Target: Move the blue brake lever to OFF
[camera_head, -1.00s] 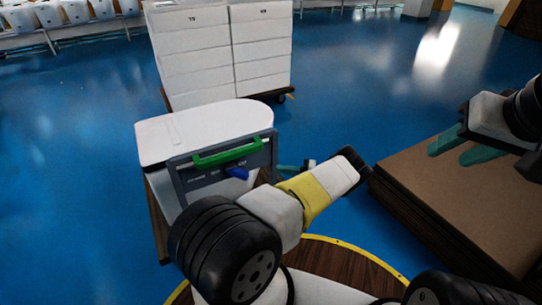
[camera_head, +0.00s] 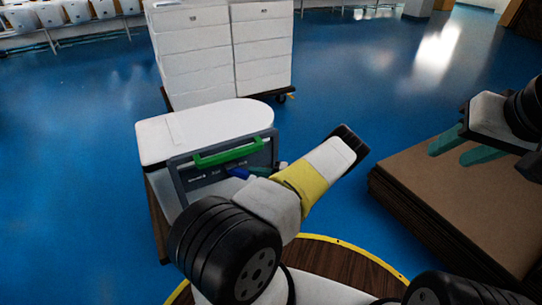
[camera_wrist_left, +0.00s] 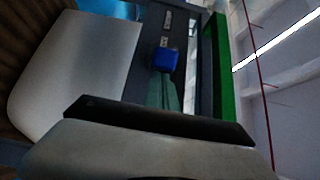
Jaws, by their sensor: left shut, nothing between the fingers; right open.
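The blue brake lever (camera_head: 238,172) sticks out from the dark grey panel (camera_head: 180,182) on the front of the white-topped unit, below a green handle (camera_head: 228,153). In the left wrist view the blue lever (camera_wrist_left: 164,60) is at the upper middle. My left gripper (camera_head: 258,172) is shut and empty, its teal fingertips at the lever's right side. In the left wrist view the left gripper's fingers (camera_wrist_left: 162,92) reach up to the lever's near end; whether they touch it is unclear. My right gripper (camera_head: 458,150) is open and empty at the right, away from the lever.
Stacked white boxes (camera_head: 220,50) stand on a cart behind the unit. A brown flat-topped stack (camera_head: 450,200) is at the right under my right gripper. Blue floor (camera_head: 340,100) is clear between them.

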